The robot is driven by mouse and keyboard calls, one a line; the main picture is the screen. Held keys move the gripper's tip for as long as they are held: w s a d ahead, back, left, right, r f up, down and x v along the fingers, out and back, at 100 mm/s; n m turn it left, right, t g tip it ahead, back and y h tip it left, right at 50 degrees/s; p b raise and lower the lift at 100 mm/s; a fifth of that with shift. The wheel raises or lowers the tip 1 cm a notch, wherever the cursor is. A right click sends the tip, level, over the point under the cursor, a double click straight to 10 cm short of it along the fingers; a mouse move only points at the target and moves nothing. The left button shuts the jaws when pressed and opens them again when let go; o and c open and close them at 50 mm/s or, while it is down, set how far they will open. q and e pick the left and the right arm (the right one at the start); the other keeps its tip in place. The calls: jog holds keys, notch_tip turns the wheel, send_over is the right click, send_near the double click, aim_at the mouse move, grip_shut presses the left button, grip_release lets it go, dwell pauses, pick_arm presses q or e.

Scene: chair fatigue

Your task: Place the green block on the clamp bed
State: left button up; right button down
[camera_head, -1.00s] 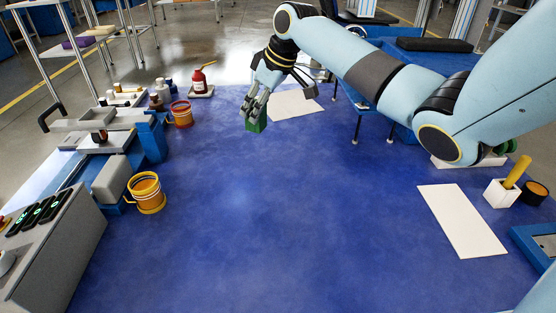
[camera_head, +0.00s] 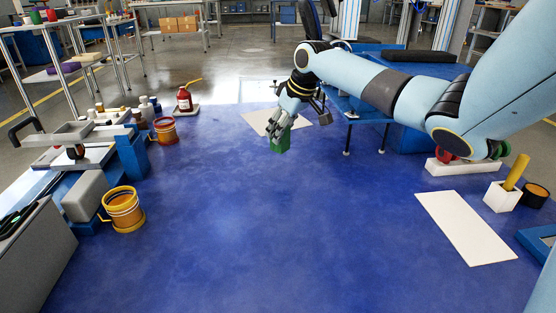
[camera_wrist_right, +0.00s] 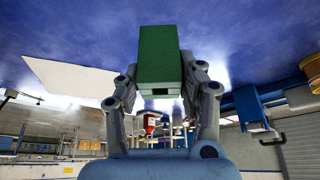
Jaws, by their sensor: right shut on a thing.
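The green block (camera_head: 280,140) is held in my right gripper (camera_head: 277,126), above the blue table at the back middle in the head view. In the right wrist view the block (camera_wrist_right: 159,60) sits between the two fingers of my right gripper (camera_wrist_right: 160,90), which is shut on it. The clamp (camera_head: 85,150), a grey and blue device with a black handle, stands at the left edge of the table, well to the left of the block. I cannot tell for sure which surface of it is the bed. My left gripper is not in view.
A red bottle (camera_head: 185,99) stands behind. White sheets (camera_head: 466,227) (camera_head: 262,121) lie right and back. A white holder (camera_head: 502,196) with a yellow handle stands right. The table's middle (camera_head: 270,230) is clear.

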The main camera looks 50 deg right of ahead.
jog(key=s+a+f, duration=0.1)
jog(key=s+a+f+b, duration=0.1)
jog(key=a+f, duration=0.1)
jog(key=shift+s, duration=0.1)
notch_tip(320, 180, down, 3)
jog(key=shift+f+b, duration=0.2)
jog(key=shift+b, duration=0.8)
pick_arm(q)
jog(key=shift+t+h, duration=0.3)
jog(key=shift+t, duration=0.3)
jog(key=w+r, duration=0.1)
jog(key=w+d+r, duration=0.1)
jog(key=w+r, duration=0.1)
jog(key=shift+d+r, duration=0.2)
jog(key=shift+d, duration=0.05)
pick_arm(e)
jog(key=shift+r, duration=0.15)
jog(key=c, duration=0.8)
grip_release()
